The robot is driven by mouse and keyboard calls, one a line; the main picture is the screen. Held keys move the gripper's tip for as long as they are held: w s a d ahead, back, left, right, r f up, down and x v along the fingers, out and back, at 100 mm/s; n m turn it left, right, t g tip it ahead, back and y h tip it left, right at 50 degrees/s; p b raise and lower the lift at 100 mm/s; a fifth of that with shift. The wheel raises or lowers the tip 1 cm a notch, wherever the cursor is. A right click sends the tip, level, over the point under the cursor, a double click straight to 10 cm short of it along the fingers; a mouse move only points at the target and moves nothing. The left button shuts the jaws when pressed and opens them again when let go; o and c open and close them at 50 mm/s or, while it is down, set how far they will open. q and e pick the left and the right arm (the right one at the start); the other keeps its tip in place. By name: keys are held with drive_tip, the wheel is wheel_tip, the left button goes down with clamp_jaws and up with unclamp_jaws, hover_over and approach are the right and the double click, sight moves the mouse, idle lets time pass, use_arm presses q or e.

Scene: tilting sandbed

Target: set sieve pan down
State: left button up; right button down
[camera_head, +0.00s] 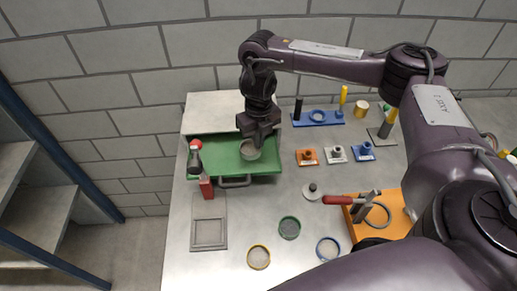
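A small round grey pan (249,153), which looks like the sieve pan, is at the right part of the green tray (222,162). My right gripper (257,138) reaches down from above and its fingertips overlap the pan's far rim. The fingers are dark and small here, so I cannot tell whether they are shut on the rim. I also cannot tell whether the pan rests on the tray or is just above it. My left gripper is not in view.
Round pans with yellow (258,257), green (289,228) and blue (328,248) rims lie at the front. A red-capped bottle (195,157) stands at the tray's left. Small orange, white and blue blocks sit right. An orange fixture (399,226) has a red-handled clamp.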

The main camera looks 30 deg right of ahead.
wheel_tip(320, 180, down, 3)
drive_tip(key=shift+a+f+b, duration=0.1)
drive_tip(key=shift+f+b, duration=0.05)
drive_tip(key=shift+b, duration=0.25)
drive_tip(key=shift+f, duration=0.2)
drive_tip(key=shift+f, duration=0.1)
drive_tip(key=c, duration=1.7)
unclamp_jaws()
drive_tip(key=shift+r, duration=0.3)
wheel_tip(320, 180, up, 12)
drive_tip(key=shift+f+p, duration=0.15)
drive_tip(key=shift+p, duration=0.85)
